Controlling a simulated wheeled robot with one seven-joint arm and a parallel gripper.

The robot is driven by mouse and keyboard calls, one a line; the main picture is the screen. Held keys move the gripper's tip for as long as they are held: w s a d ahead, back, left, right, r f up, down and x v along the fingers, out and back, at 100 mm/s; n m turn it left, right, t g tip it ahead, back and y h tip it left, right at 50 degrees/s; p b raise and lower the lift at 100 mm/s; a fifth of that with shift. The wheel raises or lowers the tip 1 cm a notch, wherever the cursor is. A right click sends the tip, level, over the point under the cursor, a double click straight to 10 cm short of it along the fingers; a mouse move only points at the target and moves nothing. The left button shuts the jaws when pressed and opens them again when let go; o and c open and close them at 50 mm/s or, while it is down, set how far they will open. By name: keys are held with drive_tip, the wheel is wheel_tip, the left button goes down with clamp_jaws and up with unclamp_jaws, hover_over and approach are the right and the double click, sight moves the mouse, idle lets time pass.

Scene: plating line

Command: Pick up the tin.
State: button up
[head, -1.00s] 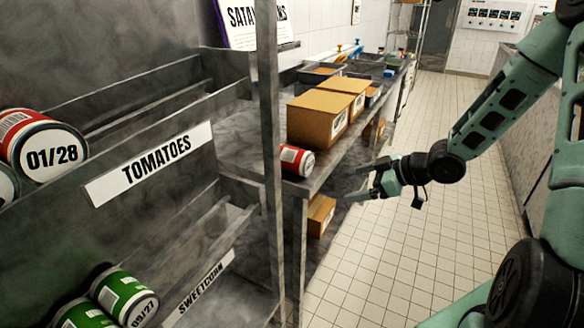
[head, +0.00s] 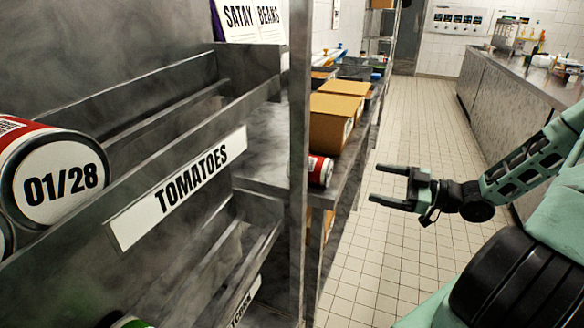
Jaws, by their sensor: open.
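A red tin (head: 320,171) with a pale end lies on its side near the edge of the metal bench (head: 262,150), partly hidden by the rack's upright post. Another red tin (head: 55,175), its white end marked 01/28, lies at the left in the rack level labelled TOMATOES. My gripper (head: 375,183) is open and empty, its fingers pointing left. It is over the aisle side of the bench, to the right of the bench tin and apart from it.
The rack post (head: 299,130) stands between the rack and the bench. Cardboard boxes (head: 333,122) stand behind the bench tin. A green tin (head: 128,322) shows at the bottom left. The tiled aisle floor (head: 420,125) is clear; a long counter (head: 510,95) runs along the right.

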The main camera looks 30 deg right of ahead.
sight(330, 172)
drive_tip(key=p+x, duration=0.2)
drive_tip(key=x, duration=1)
drive_tip(key=shift+r, duration=0.15)
drive_tip(key=shift+p+x, duration=0.75)
drive_tip(key=shift+x, duration=2.15)
drive_tip(key=shift+w+d, duration=0.1)
drive_tip(key=shift+d, duration=0.05)
drive_tip(key=c, duration=1.4)
drive_tip(key=shift+r, duration=0.1)
wheel_tip(330, 172, up, 10)
drive_tip(key=shift+f+b, duration=0.1)
drive_tip(key=shift+b, duration=0.2)
